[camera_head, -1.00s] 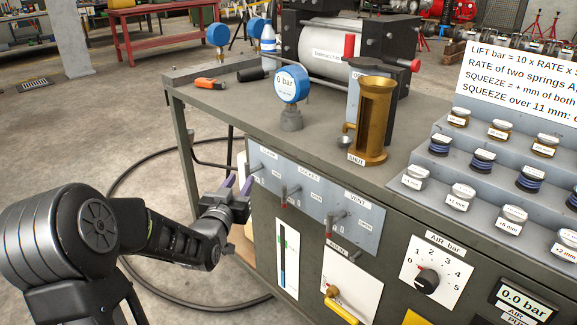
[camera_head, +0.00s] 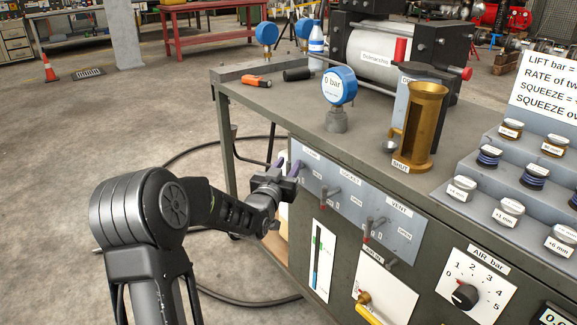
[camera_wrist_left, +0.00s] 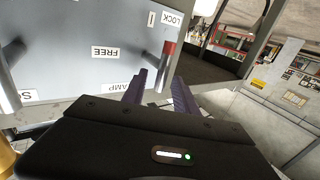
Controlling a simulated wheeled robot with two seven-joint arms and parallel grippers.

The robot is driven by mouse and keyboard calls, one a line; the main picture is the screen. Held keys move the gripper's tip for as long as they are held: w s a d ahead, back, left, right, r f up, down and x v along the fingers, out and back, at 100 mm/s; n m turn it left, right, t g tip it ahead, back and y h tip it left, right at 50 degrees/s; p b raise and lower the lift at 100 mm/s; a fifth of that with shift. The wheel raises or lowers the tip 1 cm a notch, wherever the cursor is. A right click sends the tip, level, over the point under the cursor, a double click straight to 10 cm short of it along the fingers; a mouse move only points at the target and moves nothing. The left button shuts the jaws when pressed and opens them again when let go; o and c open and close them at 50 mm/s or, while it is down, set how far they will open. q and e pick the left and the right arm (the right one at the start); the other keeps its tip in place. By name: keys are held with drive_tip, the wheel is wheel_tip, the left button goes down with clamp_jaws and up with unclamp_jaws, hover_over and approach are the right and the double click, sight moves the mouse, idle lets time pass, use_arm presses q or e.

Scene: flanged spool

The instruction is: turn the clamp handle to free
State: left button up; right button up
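The clamp handle, a grey lever with a red end (camera_wrist_left: 169,48), shows in the left wrist view near the upside-down LOCK label (camera_wrist_left: 172,18). The FREE label (camera_wrist_left: 104,52) is left of it on the grey panel (camera_wrist_left: 75,45). My left gripper (camera_wrist_left: 160,82) is open, its two purple fingers apart. The lever shows in line with the gap between them; I cannot tell whether either finger touches it. In the head view my left gripper (camera_head: 284,166) is at the panel's left end and hides most of the clamp handle. My right gripper is out of view.
Socket (camera_head: 324,200) and vent (camera_head: 371,230) levers sit right of it on the same panel. The bench top (camera_head: 290,105) above carries a blue gauge (camera_head: 339,86) and a brass cylinder (camera_head: 424,120). Open floor and a black hose lie to the left.

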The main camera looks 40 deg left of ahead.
use_arm(q)
drive_tip(key=shift+w, duration=0.35)
drive_tip(key=shift+c, duration=0.5)
clamp_jaws()
